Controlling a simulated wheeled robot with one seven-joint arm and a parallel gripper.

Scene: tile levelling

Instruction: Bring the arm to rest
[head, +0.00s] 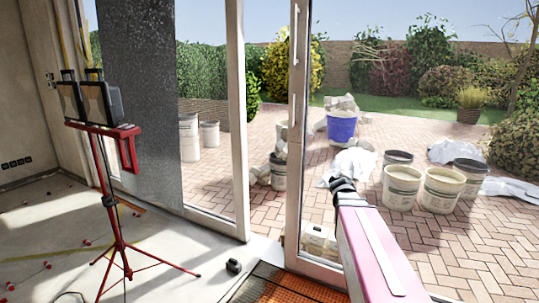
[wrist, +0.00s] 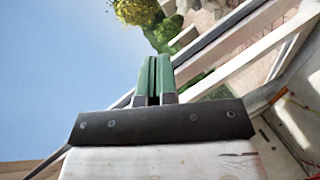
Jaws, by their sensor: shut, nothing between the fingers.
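My gripper (wrist: 153,64) shows in the wrist view with its two green fingers side by side, shut and empty. Behind the fingers is a dark crossbar with a pale, worn surface below it. Sky, greenery and a slanting door frame lie beyond the fingertips, and nothing touches them. In the head view my pink arm reaches up from the bottom right, in front of the paved terrace. It ends in a dark part beside the door frame (head: 297,130); I cannot make out the fingers there.
A red tripod (head: 119,210) with work lights (head: 100,101) stands at left. Outside are several buckets, including a blue bucket (head: 342,127) and a pale open bucket (head: 441,190). A small dark object (head: 233,266) lies by the threshold.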

